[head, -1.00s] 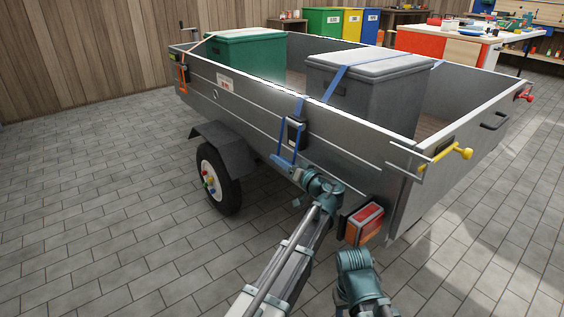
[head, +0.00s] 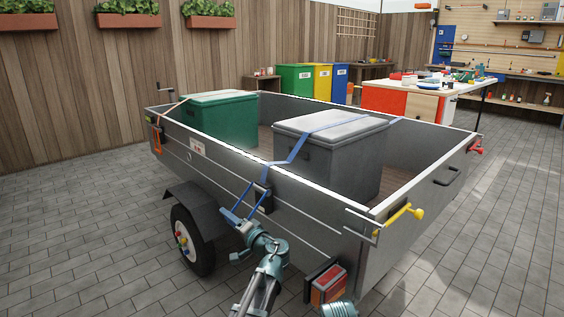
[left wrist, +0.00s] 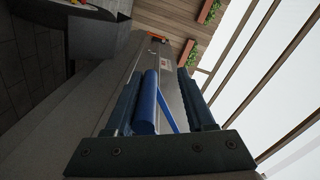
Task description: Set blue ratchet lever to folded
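The blue ratchet lever (head: 240,203) sticks out and down from its dark ratchet (head: 263,199) on the trailer's near side. My left gripper (head: 243,230) is at the outer end of this lever. In the left wrist view the lever's blue bar (left wrist: 147,104) lies between the two dark fingers of my left gripper (left wrist: 162,103). The bar is close to the left finger, with a gap to the right finger; the fingers are apart, and contact cannot be told. My right gripper is not seen; only a teal part of my right arm shows at the bottom edge.
The blue strap (head: 300,146) runs over a grey box (head: 320,160) in the trailer (head: 330,215). A green box (head: 215,120) stands behind it. An orange lever (head: 156,137) is at the far left end. A wheel (head: 190,241) and tail light (head: 328,286) flank my left arm.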

